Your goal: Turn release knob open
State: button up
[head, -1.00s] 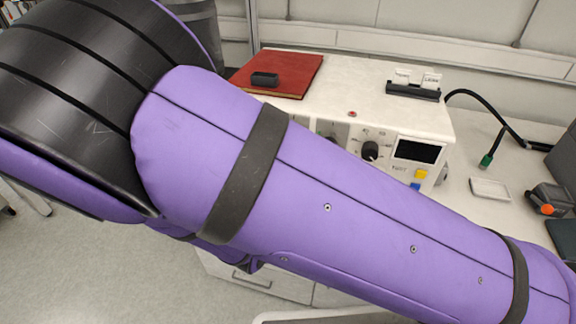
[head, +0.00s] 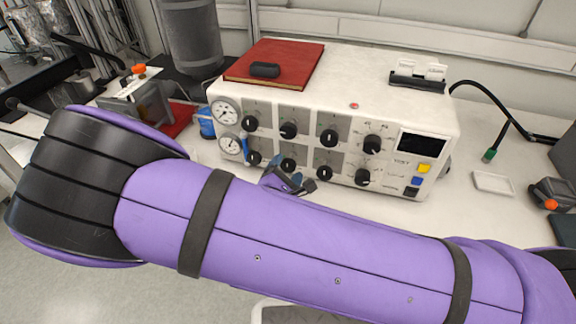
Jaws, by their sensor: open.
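A white control unit (head: 345,85) stands on the bench with several black knobs on its front panel, in an upper and a lower row. Lower-row knobs include one in the middle (head: 325,172) and one at the right (head: 362,177); upper-row knobs include one at centre-left (head: 288,130) and one at the right (head: 372,144). No label readable here tells which is the release knob. My gripper (head: 290,182) shows partly above my purple forearm, just in front of the lower knobs. It is open with nothing seen in it; contact with a knob cannot be told.
Two round gauges (head: 225,112) sit at the panel's left end, a dark display (head: 420,144) at its right. A red book (head: 275,62) with a black case (head: 264,70) lies on top. A black cable (head: 505,115) and small white tray (head: 493,182) are on the right.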

jog(key=shift+x, duration=0.9)
jog(key=c, duration=0.9)
